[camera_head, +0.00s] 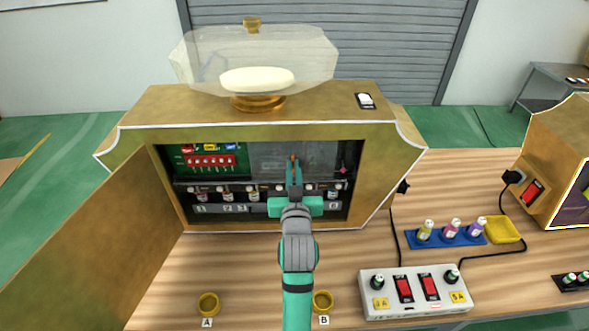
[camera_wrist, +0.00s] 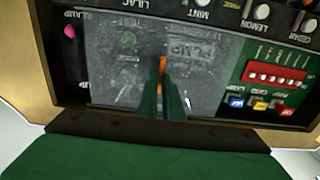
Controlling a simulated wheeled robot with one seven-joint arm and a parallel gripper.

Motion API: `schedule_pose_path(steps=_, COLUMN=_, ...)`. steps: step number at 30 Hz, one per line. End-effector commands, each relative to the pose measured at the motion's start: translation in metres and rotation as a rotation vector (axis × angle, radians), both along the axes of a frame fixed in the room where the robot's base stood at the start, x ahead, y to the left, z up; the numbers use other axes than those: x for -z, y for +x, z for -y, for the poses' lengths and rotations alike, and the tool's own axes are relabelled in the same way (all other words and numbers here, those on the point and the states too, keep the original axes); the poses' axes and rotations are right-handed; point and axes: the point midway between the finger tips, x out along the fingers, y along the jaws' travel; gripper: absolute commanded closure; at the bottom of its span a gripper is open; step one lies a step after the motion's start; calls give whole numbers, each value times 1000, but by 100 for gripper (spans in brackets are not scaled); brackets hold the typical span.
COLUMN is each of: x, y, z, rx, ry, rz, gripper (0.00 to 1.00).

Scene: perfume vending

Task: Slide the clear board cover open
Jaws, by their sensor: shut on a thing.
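The clear board cover (camera_head: 265,156) is a scuffed see-through panel inside the open cabinet, over the right part of the green board (camera_head: 230,161). The cover also shows in the wrist view (camera_wrist: 110,75), with blurred lettering behind it. My gripper (camera_head: 294,172) reaches into the cabinet and is shut on the cover's small orange handle (camera_wrist: 163,63). My gripper's dark fingers show in the wrist view (camera_wrist: 163,98). The red switch block (camera_head: 211,161) on the board's left part is uncovered. My fingers hide part of the cover.
Several small labelled bottles (camera_head: 227,194) stand in a row below the board. The cabinet door (camera_head: 100,250) hangs open at the left. A power strip (camera_head: 415,292) and a blue bottle rack (camera_head: 445,237) stand on the table at the right.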

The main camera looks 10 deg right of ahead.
Motion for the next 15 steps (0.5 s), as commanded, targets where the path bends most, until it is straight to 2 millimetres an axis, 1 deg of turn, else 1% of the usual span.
schedule_pose_path(steps=1, x=0, y=-1, z=6, rx=11, ry=-1, rz=0, gripper=100)
schedule_pose_path(steps=4, x=0, y=-1, z=7, rx=12, ry=-2, rz=0, gripper=100)
schedule_pose_path(steps=6, x=0, y=-1, z=7, rx=13, ry=-2, rz=0, gripper=82)
schedule_pose_path(steps=7, x=0, y=-1, z=7, rx=13, ry=-2, rz=0, gripper=75)
schedule_pose_path(steps=15, x=0, y=-1, z=5, rx=9, ry=-1, rz=0, gripper=75)
